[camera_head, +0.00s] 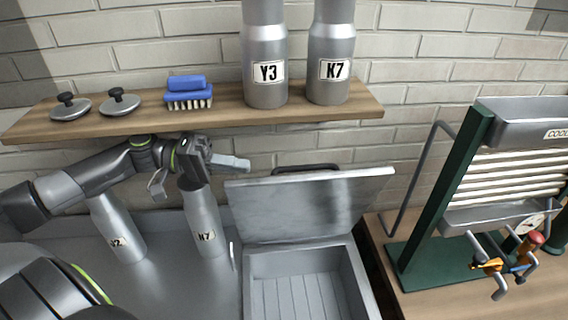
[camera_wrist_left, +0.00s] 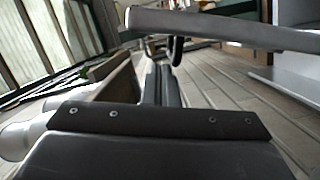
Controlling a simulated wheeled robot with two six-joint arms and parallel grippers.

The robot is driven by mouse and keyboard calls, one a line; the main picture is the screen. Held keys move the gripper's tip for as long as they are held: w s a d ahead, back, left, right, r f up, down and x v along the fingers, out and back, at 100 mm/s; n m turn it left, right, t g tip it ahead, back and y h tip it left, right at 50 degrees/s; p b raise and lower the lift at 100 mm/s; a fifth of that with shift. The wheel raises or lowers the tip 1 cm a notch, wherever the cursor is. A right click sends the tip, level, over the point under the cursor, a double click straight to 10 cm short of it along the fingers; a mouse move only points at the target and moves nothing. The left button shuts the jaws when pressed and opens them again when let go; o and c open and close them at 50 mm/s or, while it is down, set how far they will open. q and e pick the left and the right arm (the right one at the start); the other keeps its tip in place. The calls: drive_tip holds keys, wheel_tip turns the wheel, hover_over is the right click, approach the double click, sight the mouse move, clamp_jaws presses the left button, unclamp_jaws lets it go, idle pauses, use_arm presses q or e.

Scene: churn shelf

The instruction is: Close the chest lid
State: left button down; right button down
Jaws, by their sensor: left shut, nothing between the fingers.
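The metal chest (camera_head: 301,250) stands at the bottom centre of the head view, its box open and empty. Its grey lid (camera_head: 310,205) is raised and tilted back, with a dark handle (camera_head: 305,168) behind its upper edge. My left gripper (camera_head: 240,164) is shut and empty, just beyond the lid's upper left corner. In the left wrist view the shut fingers (camera_wrist_left: 161,82) point along the wall, with the lid's edge (camera_wrist_left: 225,29) across the upper right. I cannot tell whether the fingers touch the lid. My right gripper is not in view.
A wooden shelf (camera_head: 222,112) above my arm holds churns Y3 (camera_head: 266,87) and K7 (camera_head: 330,85), a blue brush (camera_head: 188,98) and two small lids. Two more churns (camera_head: 118,235) (camera_head: 203,222) stand left of the chest. A green-framed cooler (camera_head: 455,165) stands at right.

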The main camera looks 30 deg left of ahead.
sight(284, 172)
use_arm(q)
drive_tip(key=p+x, duration=0.1)
drive_tip(key=x, duration=0.6)
drive_tip(key=shift+d+r, duration=0.1)
drive_tip(key=shift+d, duration=0.15)
drive_tip(key=shift+p+x, duration=0.4)
drive_tip(key=shift+x, duration=0.5)
drive_tip(key=shift+w+d, duration=0.1)
drive_tip(key=shift+d, duration=0.1)
drive_tip(key=shift+f, duration=0.25)
